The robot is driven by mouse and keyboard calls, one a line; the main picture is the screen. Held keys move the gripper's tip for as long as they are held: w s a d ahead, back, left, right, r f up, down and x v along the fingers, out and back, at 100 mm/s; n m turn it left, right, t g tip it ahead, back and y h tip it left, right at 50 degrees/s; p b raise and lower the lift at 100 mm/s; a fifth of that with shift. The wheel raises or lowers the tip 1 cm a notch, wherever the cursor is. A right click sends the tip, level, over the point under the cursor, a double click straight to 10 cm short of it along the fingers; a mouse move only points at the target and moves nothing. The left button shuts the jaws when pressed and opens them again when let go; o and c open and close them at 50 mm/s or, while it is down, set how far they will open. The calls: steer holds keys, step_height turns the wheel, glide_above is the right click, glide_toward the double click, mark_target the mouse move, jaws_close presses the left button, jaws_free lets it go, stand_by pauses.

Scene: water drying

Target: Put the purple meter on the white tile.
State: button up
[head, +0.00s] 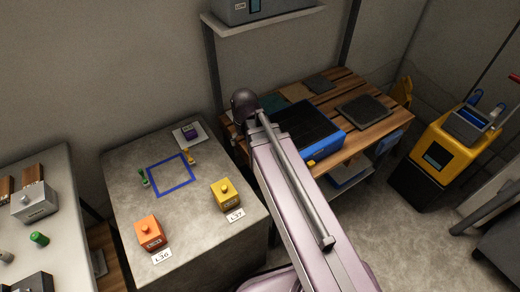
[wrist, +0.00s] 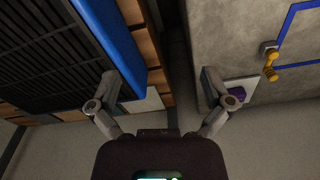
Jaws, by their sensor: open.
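The purple meter (head: 190,131) is a small dark purple block at the back of the grey concrete-topped table. It appears to sit on the white tile (head: 181,140), inside the tile's edges. In the wrist view the purple meter (wrist: 237,93) and white tile (wrist: 247,84) show at the right, partly covered by my right finger. My gripper (wrist: 161,84) is open, with nothing between its fingers. It is above the dark gap between the table and the wooden bench. In the head view my arm hides the gripper.
The table (head: 195,224) also holds a blue square outline (head: 166,190), a yellow box (head: 226,195), an orange box (head: 150,233) and small green and yellow fittings. A blue case (head: 309,133) lies on the wooden bench (head: 372,134) to the right. A shelf (head: 262,20) hangs above.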

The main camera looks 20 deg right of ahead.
steer(key=s+d+g, duration=0.1)
steer(key=s+d, duration=0.2)
steer(key=s, duration=0.2)
steer(key=shift+s+d+m, duration=0.3)
steer(key=shift+d+m, duration=0.1)
